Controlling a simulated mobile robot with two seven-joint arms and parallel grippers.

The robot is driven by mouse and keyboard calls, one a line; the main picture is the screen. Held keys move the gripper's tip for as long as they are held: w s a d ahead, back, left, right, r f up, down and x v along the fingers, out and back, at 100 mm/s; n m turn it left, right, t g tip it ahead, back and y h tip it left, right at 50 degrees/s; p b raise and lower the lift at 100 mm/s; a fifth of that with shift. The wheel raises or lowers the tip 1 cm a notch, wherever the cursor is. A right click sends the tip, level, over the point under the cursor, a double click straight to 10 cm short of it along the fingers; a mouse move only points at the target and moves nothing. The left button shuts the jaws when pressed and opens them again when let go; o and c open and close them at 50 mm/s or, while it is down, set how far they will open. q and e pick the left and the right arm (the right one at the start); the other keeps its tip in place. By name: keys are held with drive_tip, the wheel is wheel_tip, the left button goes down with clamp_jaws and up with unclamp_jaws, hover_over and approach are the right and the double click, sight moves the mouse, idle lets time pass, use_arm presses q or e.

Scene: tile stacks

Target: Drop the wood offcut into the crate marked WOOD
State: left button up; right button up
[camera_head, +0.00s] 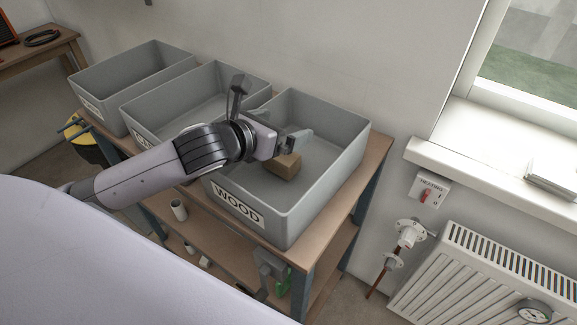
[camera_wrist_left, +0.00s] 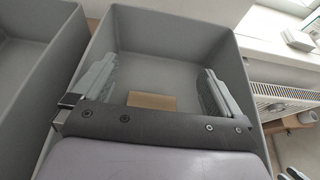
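The wood offcut (camera_head: 284,166) is a small brown block lying in the grey crate marked WOOD (camera_head: 272,225). In the left wrist view the offcut (camera_wrist_left: 152,101) shows below and between the fingers, apart from both. The same crate (camera_wrist_left: 240,85) surrounds the fingers in that view. My left gripper (camera_head: 291,142) is over this crate, and its fingers (camera_wrist_left: 160,68) are spread wide with nothing between them. In the head view the gripper hides part of the crate's inside. My right gripper is not in view.
Two more grey crates, a middle one (camera_head: 137,118) and a far-left one (camera_head: 85,97), stand beside it on the wooden bench (camera_head: 372,163). Their labels are partly hidden or hard to read. A window sill (camera_head: 480,165) and radiator (camera_head: 480,285) are on the right.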

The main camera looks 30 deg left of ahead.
use_arm(q)
drive_tip(key=shift+s, duration=0.1)
drive_tip(key=v, duration=0.7)
drive_tip(key=shift+b, duration=0.35)
